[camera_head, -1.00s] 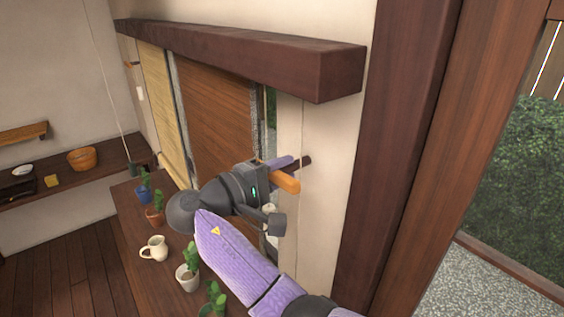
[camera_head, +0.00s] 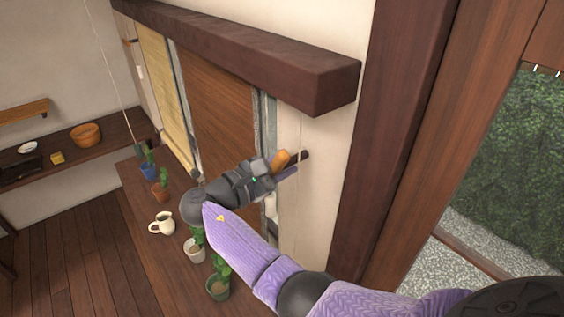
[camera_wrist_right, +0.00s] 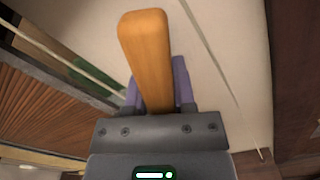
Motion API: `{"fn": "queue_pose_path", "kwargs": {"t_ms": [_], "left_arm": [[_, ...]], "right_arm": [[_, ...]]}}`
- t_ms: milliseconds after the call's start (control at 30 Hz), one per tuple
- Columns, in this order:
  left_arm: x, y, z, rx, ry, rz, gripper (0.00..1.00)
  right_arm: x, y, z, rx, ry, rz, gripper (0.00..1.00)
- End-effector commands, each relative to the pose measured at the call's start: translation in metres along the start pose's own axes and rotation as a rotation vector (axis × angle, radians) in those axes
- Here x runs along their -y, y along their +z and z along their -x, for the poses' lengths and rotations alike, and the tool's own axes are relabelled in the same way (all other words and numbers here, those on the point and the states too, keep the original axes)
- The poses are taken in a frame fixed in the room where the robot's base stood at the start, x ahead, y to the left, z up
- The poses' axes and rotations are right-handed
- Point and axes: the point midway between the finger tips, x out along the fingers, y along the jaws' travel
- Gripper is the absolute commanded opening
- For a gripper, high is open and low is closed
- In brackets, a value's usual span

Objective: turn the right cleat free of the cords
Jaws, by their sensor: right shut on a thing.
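The right cleat is an orange wooden bar (camera_head: 281,158) by the pale wall below the dark beam. My right gripper (camera_head: 284,172), with purple fingers, is shut on it. In the right wrist view the cleat (camera_wrist_right: 147,60) stands up between the two fingers (camera_wrist_right: 160,90), its lower part hidden by the gripper. A dark peg (camera_head: 301,156) sticks out of the wall beside the cleat. A thin cord (camera_head: 299,125) hangs down the wall near it; a cord (camera_wrist_right: 208,50) also shows in the right wrist view, apart from the cleat's visible end. My left gripper is out of view.
A brown blind (camera_head: 215,100) and a yellowish blind (camera_head: 160,85) hang under the beam (camera_head: 240,60). Below my arm, a wooden counter (camera_head: 150,260) holds potted cacti (camera_head: 218,285) and a cream jug (camera_head: 161,223). A dark post (camera_head: 385,150) stands to the right.

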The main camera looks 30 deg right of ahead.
Motion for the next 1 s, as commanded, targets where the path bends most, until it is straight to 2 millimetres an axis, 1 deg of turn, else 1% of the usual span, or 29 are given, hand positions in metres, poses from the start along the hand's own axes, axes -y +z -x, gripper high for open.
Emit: {"fn": "queue_pose_path", "kwargs": {"t_ms": [200,500,733,1000], "left_arm": [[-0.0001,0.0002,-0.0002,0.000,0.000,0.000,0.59],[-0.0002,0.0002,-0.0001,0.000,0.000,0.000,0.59],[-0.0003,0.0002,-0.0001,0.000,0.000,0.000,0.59],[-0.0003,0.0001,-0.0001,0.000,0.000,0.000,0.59]], "right_arm": [[0.0003,-0.0005,0.0001,-0.001,0.000,0.191,0.00],[0.0002,-0.0004,0.0001,-0.001,0.000,0.397,0.00],[0.0001,-0.0003,0.0001,-0.001,0.000,0.486,0.00],[0.0000,-0.0002,0.0001,-0.001,0.001,0.524,0.00]]}}
